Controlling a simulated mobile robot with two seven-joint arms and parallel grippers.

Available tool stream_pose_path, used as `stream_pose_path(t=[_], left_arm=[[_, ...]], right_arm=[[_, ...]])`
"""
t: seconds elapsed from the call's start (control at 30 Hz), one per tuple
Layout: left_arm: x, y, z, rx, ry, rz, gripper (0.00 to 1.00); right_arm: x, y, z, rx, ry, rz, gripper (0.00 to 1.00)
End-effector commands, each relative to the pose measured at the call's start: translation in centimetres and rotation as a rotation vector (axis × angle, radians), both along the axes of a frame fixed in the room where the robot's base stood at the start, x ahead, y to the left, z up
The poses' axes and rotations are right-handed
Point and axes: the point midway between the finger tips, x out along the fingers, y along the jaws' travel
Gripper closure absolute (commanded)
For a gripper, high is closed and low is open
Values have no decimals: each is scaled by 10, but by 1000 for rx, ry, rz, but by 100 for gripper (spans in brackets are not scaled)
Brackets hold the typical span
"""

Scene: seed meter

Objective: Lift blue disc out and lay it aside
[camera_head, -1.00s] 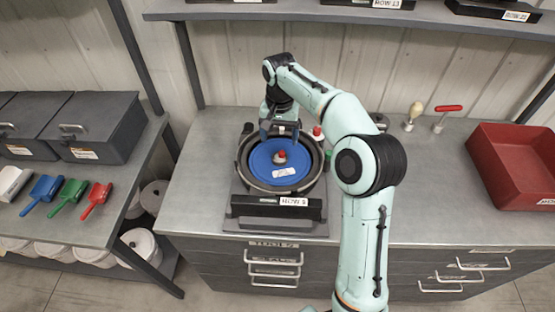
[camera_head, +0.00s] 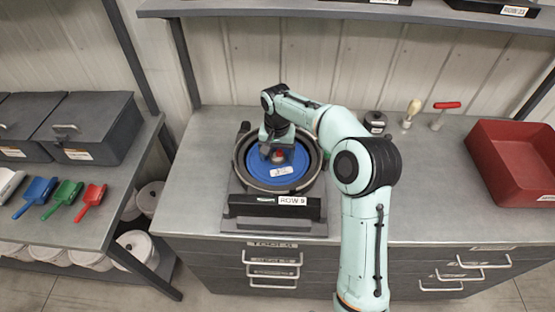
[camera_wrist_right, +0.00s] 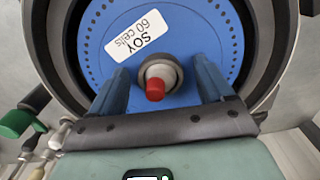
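The blue disc (camera_head: 268,171) lies in the round dark housing of the seed meter (camera_head: 243,183) on the bench. It has a white label reading "SOY 60 cells" and a grey hub with a red tip at its centre. In the right wrist view the blue disc (camera_wrist_right: 215,40) fills the upper middle. My right gripper (camera_wrist_right: 157,80) is open, its two blue-grey fingers on either side of the hub (camera_wrist_right: 158,78) with gaps to it. In the head view my right gripper (camera_head: 277,152) is over the disc's centre. My left gripper is not in view.
A plate labelled "ROW 9" (camera_head: 292,201) is at the housing's front. Scoops (camera_head: 65,196) lie on the left bench. The bench (camera_head: 420,190) is clear right of my arm.

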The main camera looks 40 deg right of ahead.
Motion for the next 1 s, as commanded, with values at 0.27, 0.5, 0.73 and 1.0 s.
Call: stream_pose_path(t=[0.27, 0.5, 0.73, 1.0], left_arm=[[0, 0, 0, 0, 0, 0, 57], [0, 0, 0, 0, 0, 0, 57], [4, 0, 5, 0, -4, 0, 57], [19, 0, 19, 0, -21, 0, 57]], right_arm=[[0, 0, 1, 0, -1, 0, 79], [0, 0, 3, 0, -1, 0, 79], [1, 0, 24, -1, -6, 0, 79], [3, 0, 83, -2, -10, -1, 79]])
